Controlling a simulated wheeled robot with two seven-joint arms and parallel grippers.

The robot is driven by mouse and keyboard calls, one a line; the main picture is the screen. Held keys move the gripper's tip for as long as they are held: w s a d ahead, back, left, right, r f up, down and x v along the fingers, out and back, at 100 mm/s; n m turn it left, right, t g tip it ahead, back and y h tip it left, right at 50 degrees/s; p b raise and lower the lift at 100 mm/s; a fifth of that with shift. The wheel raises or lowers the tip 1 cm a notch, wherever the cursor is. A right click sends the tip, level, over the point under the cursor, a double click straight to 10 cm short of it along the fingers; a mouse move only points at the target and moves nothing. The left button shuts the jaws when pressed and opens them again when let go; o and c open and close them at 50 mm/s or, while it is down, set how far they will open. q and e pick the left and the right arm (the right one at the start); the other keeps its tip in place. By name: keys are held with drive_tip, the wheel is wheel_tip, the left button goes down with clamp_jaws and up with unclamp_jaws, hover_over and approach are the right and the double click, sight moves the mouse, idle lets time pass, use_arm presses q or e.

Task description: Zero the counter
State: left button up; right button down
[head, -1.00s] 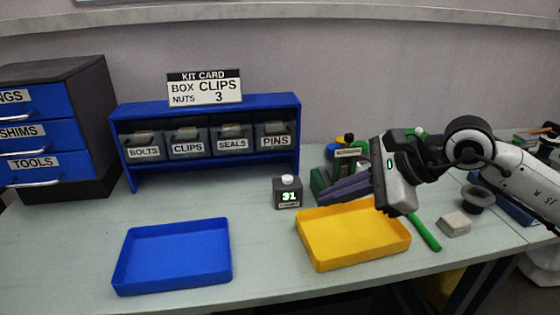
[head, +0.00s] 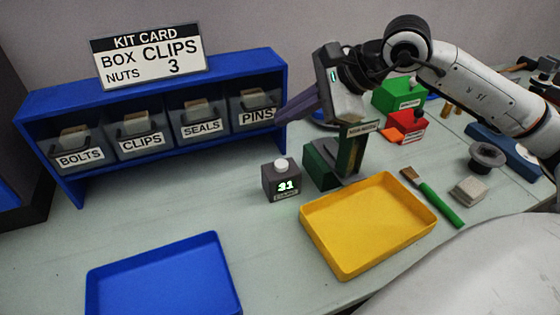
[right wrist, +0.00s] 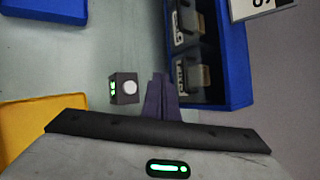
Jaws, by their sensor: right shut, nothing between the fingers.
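The counter (head: 282,184) is a small dark box on the table with a white button (head: 281,164) on top. Its green display reads 31. It stands between the blue shelf and the yellow tray. It also shows in the right wrist view (right wrist: 123,88), left of the fingers. My right gripper (head: 281,117) is shut and empty, above and behind the counter, with its fingertips by the PINS bin at the shelf's right end. In the right wrist view its dark fingers (right wrist: 160,90) lie together, apart from the counter. My left gripper is not in view.
The blue shelf (head: 180,65) holds labelled bins under a kit card (head: 148,56). A yellow tray (head: 345,270) and a blue tray (head: 165,245) lie in front. A green block with a post (head: 318,165) stands right of the counter. A brush (head: 440,203) lies further right.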

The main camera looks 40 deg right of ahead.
drive_tip(key=b, duration=0.6)
hover_over(287, 165)
wheel_tip(287, 165, down, 8)
drive_tip(key=shift+f, duration=0.35)
idle(0.6)
idle(0.9)
drive_tip(key=shift+f+b, duration=0.45)
drive_tip(key=shift+b, duration=0.4)
